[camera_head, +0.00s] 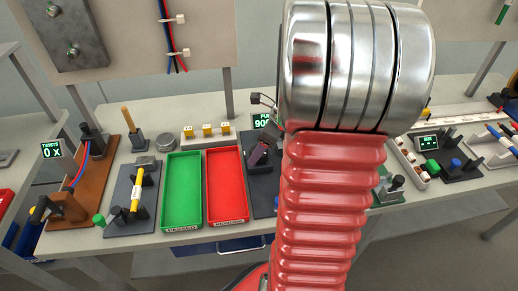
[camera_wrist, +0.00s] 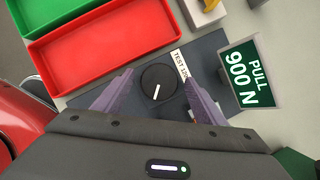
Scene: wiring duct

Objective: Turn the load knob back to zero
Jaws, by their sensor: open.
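The load knob (camera_wrist: 158,84) is a round black dial with a white pointer line, on a dark grey base in the wrist view. Its pointer aims down and slightly left in the picture. A label beside it begins "TEST" and is partly covered by my gripper. A display (camera_wrist: 246,75) reads "PULL 900 N"; it also shows partly in the head view (camera_head: 262,121). My gripper (camera_wrist: 155,88) is open, with one purple finger on each side of the knob. I cannot tell whether the fingers touch it. In the head view my arm hides the knob.
A red tray (camera_head: 227,187) and a green tray (camera_head: 182,190) lie left of the knob's base. A white block with yellow pieces (camera_head: 208,133) stands behind them. Fixtures crowd the bench at left (camera_head: 135,200) and right (camera_head: 455,160).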

